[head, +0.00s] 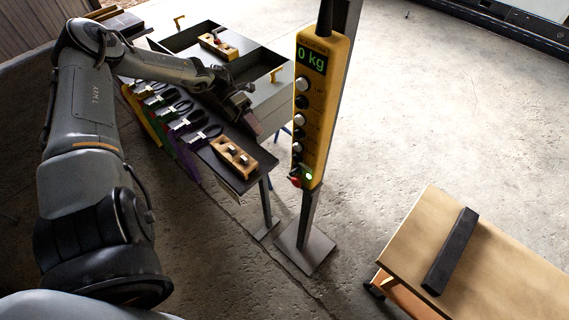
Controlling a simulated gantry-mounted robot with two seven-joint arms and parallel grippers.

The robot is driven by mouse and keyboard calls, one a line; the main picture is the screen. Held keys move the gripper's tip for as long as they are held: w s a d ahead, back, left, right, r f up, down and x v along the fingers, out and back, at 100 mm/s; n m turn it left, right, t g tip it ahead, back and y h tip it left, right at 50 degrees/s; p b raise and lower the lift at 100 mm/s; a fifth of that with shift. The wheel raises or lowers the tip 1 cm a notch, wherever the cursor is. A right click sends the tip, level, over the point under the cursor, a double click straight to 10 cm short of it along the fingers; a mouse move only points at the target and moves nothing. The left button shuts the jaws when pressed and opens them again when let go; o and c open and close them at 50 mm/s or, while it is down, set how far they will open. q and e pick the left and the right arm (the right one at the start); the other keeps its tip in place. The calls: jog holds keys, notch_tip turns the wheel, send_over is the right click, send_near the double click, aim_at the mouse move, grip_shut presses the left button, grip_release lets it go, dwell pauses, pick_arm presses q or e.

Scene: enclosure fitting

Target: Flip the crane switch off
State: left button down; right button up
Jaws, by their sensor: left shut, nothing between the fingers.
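The yellow crane control box (320,110) hangs upright on a grey post right of centre, with a green display (311,59) reading "0 kg". Several dark and pale round buttons run down its left-hand face. My right gripper is out of view.
A wooden table (500,270) with a black bar (451,250) is at lower right. Open concrete floor lies between.

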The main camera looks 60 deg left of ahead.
pick_arm(q)
jog(key=shift+d+f, duration=0.1)
jog(key=b, duration=0.3)
send_near(295, 172)
notch_tip(295, 172, down, 5)
jog(key=w+d, duration=0.1)
jog(key=d, duration=0.1)
jog(key=shift+x, duration=0.95)
